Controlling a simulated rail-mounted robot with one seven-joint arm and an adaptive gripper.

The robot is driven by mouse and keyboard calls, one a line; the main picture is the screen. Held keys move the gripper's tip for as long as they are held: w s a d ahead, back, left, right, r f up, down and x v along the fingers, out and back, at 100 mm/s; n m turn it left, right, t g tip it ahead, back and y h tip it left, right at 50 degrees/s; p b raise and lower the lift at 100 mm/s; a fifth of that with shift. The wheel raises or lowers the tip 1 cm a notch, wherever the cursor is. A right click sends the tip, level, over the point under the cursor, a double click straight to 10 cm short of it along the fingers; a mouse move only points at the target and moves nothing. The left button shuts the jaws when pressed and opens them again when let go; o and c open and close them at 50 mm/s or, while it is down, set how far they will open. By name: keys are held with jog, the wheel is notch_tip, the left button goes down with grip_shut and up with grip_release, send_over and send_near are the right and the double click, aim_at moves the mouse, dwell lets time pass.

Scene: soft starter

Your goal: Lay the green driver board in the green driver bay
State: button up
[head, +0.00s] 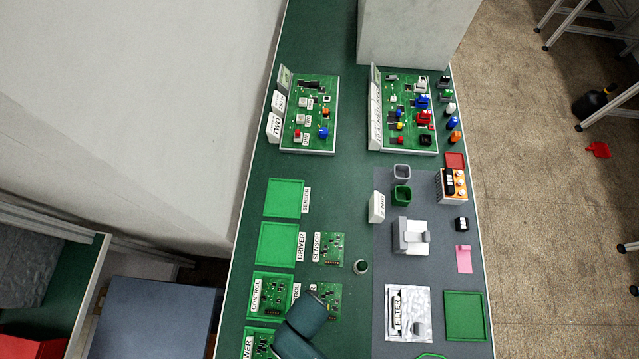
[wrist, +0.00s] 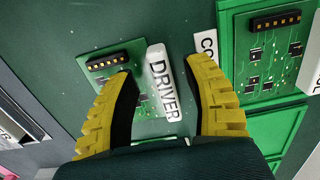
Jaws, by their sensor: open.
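The green driver board (head: 332,293) lies on the table below the sensor board in the head view, partly hidden by my arm. In the wrist view the driver board (wrist: 142,100) has a black pin header and a white DRIVER label (wrist: 163,83) along one edge. My gripper (wrist: 165,70) is open and empty, its yellow fingers spread over the label and the board's edge. The left finger hides part of the board. I cannot tell its exact height above them. The green driver bay (head: 278,243) is an empty green tray left of its DRIVER label in the head view.
The empty sensor bay (head: 284,197) is above the driver bay; the control bay (head: 253,289) below holds a board. A loose sensor board (head: 328,248) lies right of the driver bay. A small round cup (head: 360,267) stands right of the boards.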

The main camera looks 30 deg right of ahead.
jog(key=shift+w+f, duration=0.15)
jog(key=shift+f, duration=0.35)
jog(key=shift+c, duration=0.4)
grip_shut()
notch_tip(320, 180, up, 10)
jog(key=shift+r+p, duration=0.1)
jog(key=shift+p, duration=0.55)
